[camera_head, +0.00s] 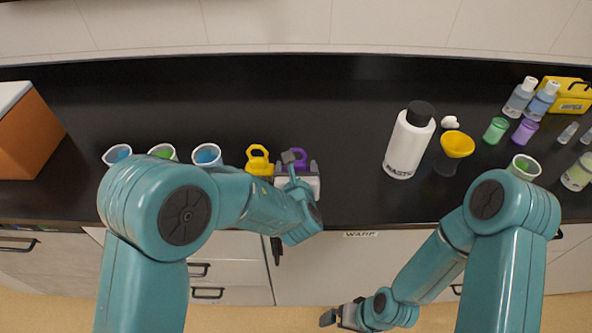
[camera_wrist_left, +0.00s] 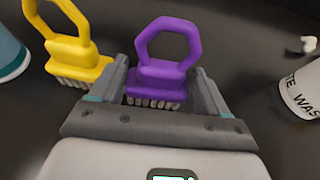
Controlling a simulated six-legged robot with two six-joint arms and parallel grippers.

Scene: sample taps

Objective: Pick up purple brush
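The purple brush (camera_wrist_left: 167,58) stands on the black counter with its hexagonal handle up and pale bristles down. In the head view only its top (camera_head: 299,155) shows behind my left gripper (camera_head: 292,165). In the left wrist view the fingers of my left gripper (camera_wrist_left: 162,85) stand on either side of the brush base, with a narrow gap visible at the right. The fingers are apart, and I see no firm grip. My right gripper (camera_head: 340,317) hangs low in front of the cabinets, small and away from the counter; its finger opening is unclear.
A yellow brush (camera_wrist_left: 72,40) stands close at the left of the purple one. Several cups, including a blue-filled one (camera_head: 207,156), line the counter to the left. A white bottle (camera_head: 408,145) and a yellow funnel (camera_head: 457,144) stand to the right. The counter behind the brushes is clear.

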